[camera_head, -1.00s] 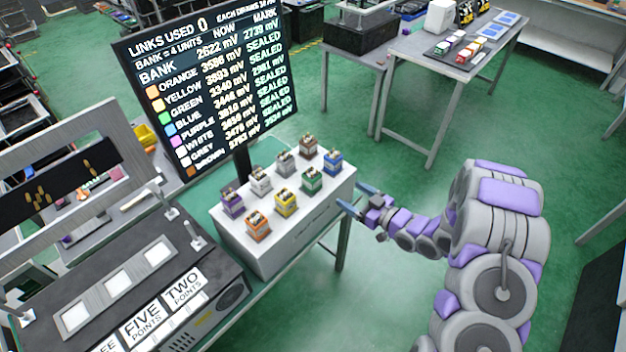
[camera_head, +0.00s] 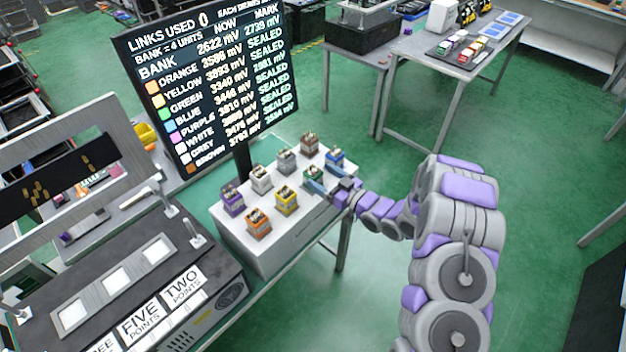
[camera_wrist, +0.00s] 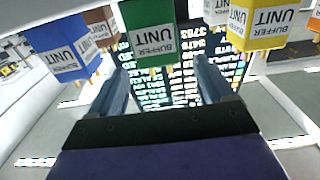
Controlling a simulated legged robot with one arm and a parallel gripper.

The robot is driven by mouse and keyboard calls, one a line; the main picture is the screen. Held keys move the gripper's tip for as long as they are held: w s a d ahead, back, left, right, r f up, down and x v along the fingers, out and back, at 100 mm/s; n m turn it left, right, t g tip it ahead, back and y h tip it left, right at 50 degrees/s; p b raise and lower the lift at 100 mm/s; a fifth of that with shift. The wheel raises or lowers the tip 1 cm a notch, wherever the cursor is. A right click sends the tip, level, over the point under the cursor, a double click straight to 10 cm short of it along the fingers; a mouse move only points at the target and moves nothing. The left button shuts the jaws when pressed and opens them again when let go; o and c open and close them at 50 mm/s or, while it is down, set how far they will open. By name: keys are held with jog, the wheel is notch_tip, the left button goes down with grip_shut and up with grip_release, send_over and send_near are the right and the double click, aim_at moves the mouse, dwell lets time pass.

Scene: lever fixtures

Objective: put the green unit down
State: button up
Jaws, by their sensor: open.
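The green unit (camera_head: 313,174) stands upright on the white box (camera_head: 283,246), near its right side, among the other units. In the wrist view the green unit (camera_wrist: 152,38) shows its label upside down. It lies just beyond my fingertips, centred on the gap between them. My gripper (camera_head: 321,175) is open and low at the right edge of the box, with its fingers pointing at the green unit. In the wrist view both fingers of my gripper (camera_wrist: 162,70) are apart with nothing between them. The head view does not show clearly whether a finger touches the unit.
The blue unit (camera_head: 335,156) is close behind the green one, and the yellow unit (camera_head: 287,199) is to its left. Orange, purple, white, grey and brown units share the box. A display board (camera_head: 205,80) stands behind. Green floor (camera_head: 400,125) to the right is open.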

aim_at(308, 168)
jog(key=shift+x, duration=0.85)
jog(key=w+a, duration=0.1)
jog(key=w+a+f+b, duration=0.1)
jog(key=a, duration=0.1)
jog(key=shift+w, duration=0.1)
jog(key=shift+w+a, duration=0.5)
